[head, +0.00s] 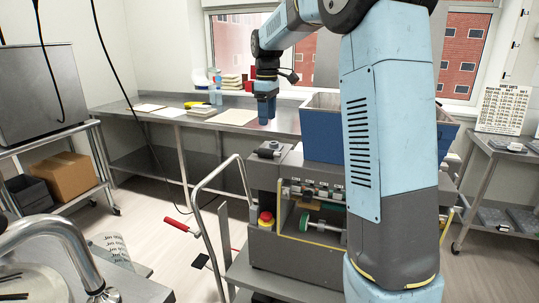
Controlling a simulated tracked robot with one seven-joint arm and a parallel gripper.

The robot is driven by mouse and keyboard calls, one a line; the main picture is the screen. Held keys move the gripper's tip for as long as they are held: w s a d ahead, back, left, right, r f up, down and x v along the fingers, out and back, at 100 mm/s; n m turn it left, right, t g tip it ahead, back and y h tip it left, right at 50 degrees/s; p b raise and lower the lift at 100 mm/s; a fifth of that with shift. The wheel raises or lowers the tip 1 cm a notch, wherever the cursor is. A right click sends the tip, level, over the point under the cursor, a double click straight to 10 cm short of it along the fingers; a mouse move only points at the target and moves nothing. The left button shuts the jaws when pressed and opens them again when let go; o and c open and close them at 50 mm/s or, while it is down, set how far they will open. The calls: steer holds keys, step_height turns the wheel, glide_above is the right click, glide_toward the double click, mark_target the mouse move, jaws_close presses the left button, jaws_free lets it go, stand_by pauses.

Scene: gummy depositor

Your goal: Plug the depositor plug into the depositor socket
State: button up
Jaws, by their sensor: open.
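My gripper (266,118) points down above the left part of the depositor, in front of the steel bench. Its blue fingers look empty and are apart from the machine. The depositor (258,187) is a grey machine on a cart, with a blue hopper (325,133) and an open front showing rollers and green parts. A small dark block with a knob (270,150) sits on its top left. I cannot make out the depositor plug or the depositor socket; both are too small or hidden.
A steel bench (130,117) with flat boards and bottles runs along the back wall. A cart handle (207,187) and a red-gripped lever (177,224) stand left of the depositor. A red stop button (265,217) is on its front. My arm hides its right side.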

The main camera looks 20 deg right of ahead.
mark_target(267, 153)
step_height(267, 153, down, 12)
steer(key=shift+a+f, duration=0.1)
stand_by(0.5)
steer(key=shift+c, duration=0.5)
steer(key=c, duration=1.1)
